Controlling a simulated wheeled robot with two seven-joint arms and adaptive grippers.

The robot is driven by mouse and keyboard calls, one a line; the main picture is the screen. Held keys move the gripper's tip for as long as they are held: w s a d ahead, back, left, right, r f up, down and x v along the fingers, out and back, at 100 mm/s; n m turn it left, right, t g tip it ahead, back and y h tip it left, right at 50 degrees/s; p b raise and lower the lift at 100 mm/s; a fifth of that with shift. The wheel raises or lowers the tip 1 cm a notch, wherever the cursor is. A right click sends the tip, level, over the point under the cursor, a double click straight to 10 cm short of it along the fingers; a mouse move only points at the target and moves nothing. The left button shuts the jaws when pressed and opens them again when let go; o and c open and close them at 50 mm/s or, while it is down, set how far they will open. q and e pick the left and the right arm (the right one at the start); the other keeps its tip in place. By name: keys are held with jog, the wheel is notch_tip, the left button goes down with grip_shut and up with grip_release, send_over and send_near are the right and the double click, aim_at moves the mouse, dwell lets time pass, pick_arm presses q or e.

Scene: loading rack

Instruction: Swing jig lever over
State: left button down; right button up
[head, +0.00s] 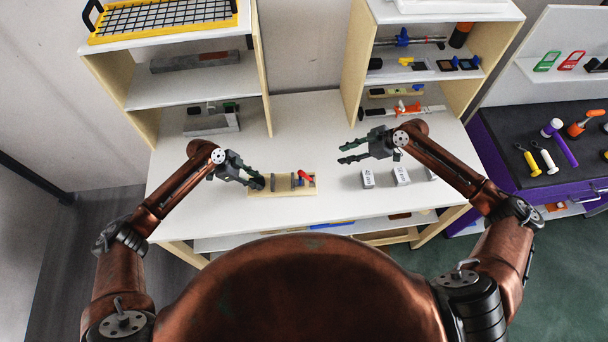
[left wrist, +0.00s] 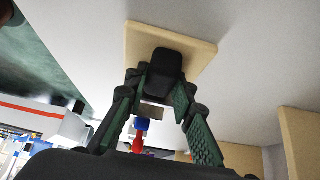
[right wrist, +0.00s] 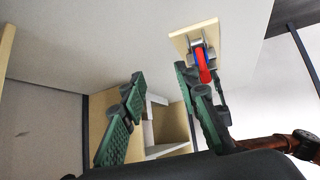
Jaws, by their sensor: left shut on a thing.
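The jig is a light wooden board (head: 284,192) with grey metal uprights, lying on the white table. A lever with a red handle (head: 305,175) and a blue part stands at its right end; the lever also shows in the right wrist view (right wrist: 203,66). My left gripper (head: 257,182) is at the board's left end, shut on a black rounded block (left wrist: 168,64) that stands on the board. The lever appears beyond the fingers in the left wrist view (left wrist: 138,138). My right gripper (head: 349,153) is open and empty, above the table, right of and behind the lever, apart from it.
Small white labelled blocks (head: 401,176) stand on the table to the right of the jig. A shelf unit (head: 262,75) stands behind left and another (head: 352,70) behind right, holding tools. A purple workbench (head: 500,150) with tools is at far right. The table between the shelves is clear.

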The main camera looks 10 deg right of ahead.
jog(key=s+a+n+g, duration=0.2)
jog(key=s+a, duration=0.2)
jog(key=g+h, duration=0.1)
jog(key=h, duration=1.2)
send_near(299, 171)
jog(key=x, duration=0.4)
jog(key=shift+f, duration=0.3)
jog(key=shift+g, duration=0.3)
jog(key=x, duration=0.4)
jog(key=shift+d, duration=0.25)
jog(key=shift+x, duration=1.45)
jog(key=shift+f, duration=0.1)
grip_shut()
